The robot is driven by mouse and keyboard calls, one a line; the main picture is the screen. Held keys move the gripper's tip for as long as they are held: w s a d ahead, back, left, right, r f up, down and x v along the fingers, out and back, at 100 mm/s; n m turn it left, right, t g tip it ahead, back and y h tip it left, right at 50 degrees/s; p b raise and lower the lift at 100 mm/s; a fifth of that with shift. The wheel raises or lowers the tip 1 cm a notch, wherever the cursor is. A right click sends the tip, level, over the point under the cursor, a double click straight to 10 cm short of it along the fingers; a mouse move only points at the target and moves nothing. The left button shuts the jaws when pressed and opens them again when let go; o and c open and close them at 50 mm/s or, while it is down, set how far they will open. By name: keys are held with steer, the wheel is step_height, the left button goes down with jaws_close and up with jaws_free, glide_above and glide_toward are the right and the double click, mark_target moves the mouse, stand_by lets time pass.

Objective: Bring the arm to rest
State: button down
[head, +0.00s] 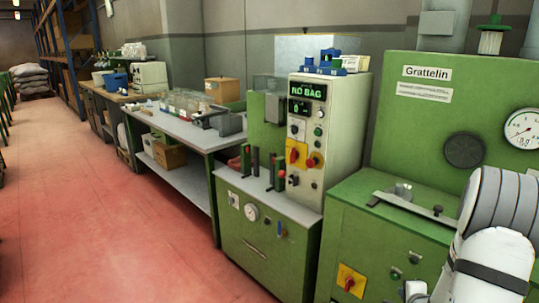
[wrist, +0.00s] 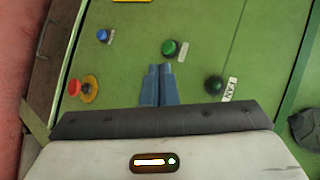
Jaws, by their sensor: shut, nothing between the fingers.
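My gripper (wrist: 159,72) shows in the wrist view with its two blue-grey fingers side by side, shut and empty. Beyond the fingertips is a green panel with a green button (wrist: 170,47), a blue button (wrist: 102,35), a black knob (wrist: 213,85) by a "FAN" label, and a red knob (wrist: 74,88) on a yellow plate. I cannot tell how far the fingertips are from the panel. In the head view my white arm is at the lower right, in front of the green Grattelin machine (head: 410,122); the fingers cannot be made out there.
A control cabinet (head: 334,112) reading "NO BAG" stands left of the Grattelin machine. A grey-topped bench (head: 186,130) with trays and boxes runs along the wall. The red floor (head: 90,220) at left is clear. Sacks (head: 30,80) lie far back.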

steer(key=s+a+r+n+g+p, duration=0.1)
steer(key=a+r+n+g+p, duration=0.15)
steer(key=a+r+n, duration=0.5)
steer(key=s+a+r+n+g+p, duration=0.2)
steer(key=a+r+p, duration=0.15)
steer(key=r, duration=0.75)
steer(key=s+a+r+n+g+y+p, duration=0.2)
steer(key=s+a+r+n+g+p, duration=0.2)
steer(key=s+a+r+n, duration=0.6)
steer(key=s+a+r+p, duration=0.1)
steer(key=s+a+r, duration=0.2)
steer(key=s+a, duration=0.3)
steer(key=shift+s+a+r+y+p, duration=0.2)
steer(key=shift+a+r+y+p, duration=0.1)
steer(key=shift+r+p, duration=0.1)
steer(key=shift+d, duration=0.15)
